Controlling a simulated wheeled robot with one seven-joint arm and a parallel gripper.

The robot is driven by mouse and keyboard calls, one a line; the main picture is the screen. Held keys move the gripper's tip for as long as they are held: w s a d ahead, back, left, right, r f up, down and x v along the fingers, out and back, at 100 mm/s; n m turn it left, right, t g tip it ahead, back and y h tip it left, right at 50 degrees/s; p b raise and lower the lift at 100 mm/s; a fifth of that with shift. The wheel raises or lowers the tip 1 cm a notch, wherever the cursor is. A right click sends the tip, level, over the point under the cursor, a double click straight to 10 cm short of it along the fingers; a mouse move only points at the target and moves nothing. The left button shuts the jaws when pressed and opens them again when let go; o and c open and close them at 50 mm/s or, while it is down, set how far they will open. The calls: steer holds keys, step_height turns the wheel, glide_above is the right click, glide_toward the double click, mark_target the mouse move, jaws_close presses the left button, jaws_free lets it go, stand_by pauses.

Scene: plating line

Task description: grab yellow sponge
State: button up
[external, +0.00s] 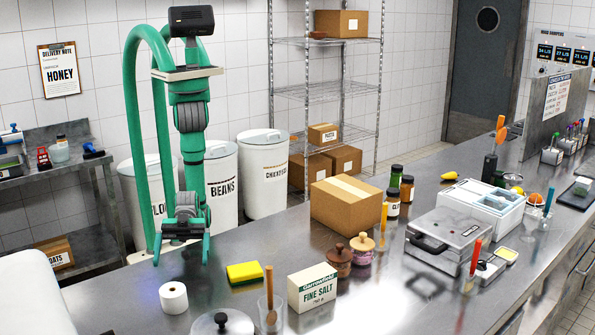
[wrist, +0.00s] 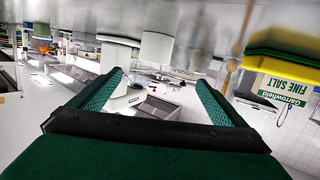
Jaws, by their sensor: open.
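The yellow sponge (external: 244,272) lies on the steel counter, with a dark green layer on it. It also shows at the right edge of the upside-down wrist view (wrist: 288,66), partly cut off. My gripper (external: 182,252) is left of the sponge and apart from it, low over the counter's back part. In the wrist view my gripper (wrist: 160,88) has its two green fingers spread wide, with nothing between them.
The fine salt box (external: 313,288) stands just right of the sponge. A glass with a wooden spoon (external: 270,312) and a metal lid (external: 222,323) are in front. A white roll (external: 173,297) stands to the left. A cardboard box (external: 346,203) is behind.

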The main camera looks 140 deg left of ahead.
mark_target(243, 266)
steer(key=a+y, duration=0.1)
steer(key=a, duration=0.4)
steer(key=w+a+f+n+y, duration=0.1)
steer(key=a, duration=0.5)
steer(key=w+a+f+n+y, duration=0.1)
steer(key=a+y, duration=0.1)
steer(key=a, duration=0.4)
steer(key=shift+f+g, duration=0.25)
steer(key=shift+g, duration=0.15)
steer(key=shift+x, duration=3.7)
steer(key=c, duration=1.1)
